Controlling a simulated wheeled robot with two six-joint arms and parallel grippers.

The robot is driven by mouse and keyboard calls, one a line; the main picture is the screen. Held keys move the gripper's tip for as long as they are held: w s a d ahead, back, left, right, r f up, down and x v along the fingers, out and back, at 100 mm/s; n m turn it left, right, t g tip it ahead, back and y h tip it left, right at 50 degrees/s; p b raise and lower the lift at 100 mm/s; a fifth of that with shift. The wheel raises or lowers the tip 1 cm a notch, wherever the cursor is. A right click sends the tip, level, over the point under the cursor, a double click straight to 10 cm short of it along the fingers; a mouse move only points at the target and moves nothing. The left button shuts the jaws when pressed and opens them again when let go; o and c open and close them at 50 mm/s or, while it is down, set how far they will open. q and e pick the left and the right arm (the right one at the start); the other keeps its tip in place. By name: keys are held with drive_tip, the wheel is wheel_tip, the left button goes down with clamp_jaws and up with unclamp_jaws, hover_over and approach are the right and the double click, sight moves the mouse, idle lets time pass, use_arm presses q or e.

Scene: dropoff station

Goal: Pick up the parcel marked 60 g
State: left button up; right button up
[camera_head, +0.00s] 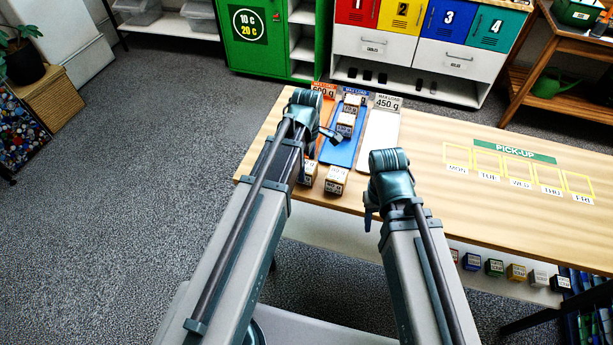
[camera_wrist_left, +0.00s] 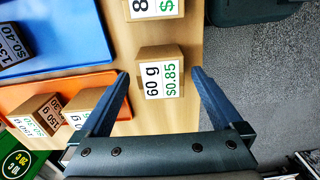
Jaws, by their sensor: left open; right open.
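The parcel marked 60 g (camera_wrist_left: 160,54) is a small brown box with a white label, on the wooden table. In the left wrist view it lies between the two fingertips of my open left gripper (camera_wrist_left: 160,74), with a gap on both sides; I cannot tell how far above it the fingers are. In the head view the 60 g parcel (camera_head: 310,171) is partly hidden behind my left arm, near the table's front edge. My left gripper (camera_head: 328,134) is mostly hidden there by its own arm. My right gripper (camera_head: 371,216) is open and empty, over the front edge.
A similar parcel (camera_head: 336,180) stands close beside the 60 g one. An orange tray (camera_wrist_left: 20,92), a blue tray (camera_head: 344,150) and a white tray (camera_head: 380,137) lie behind; the orange and blue ones hold parcels. The table's pick-up area (camera_head: 515,151) at right is clear.

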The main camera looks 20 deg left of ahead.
use_arm(q)
wheel_tip(320, 180, down, 3)
drive_tip(key=shift+r+b, duration=0.1)
drive_tip(key=shift+b, duration=0.8)
use_arm(e)
wheel_tip(320, 180, down, 3)
drive_tip(key=shift+r, duration=0.15)
use_arm(q)
drive_tip(key=shift+r, duration=0.1)
drive_tip(key=c, duration=1.4)
drive_tip(key=shift+r, duration=0.15)
use_arm(e)
drive_tip(key=shift+r, duration=0.15)
use_arm(q)
wheel_tip(320, 180, up, 10)
drive_tip(key=p, duration=1)
use_arm(e)
wheel_tip(320, 180, up, 10)
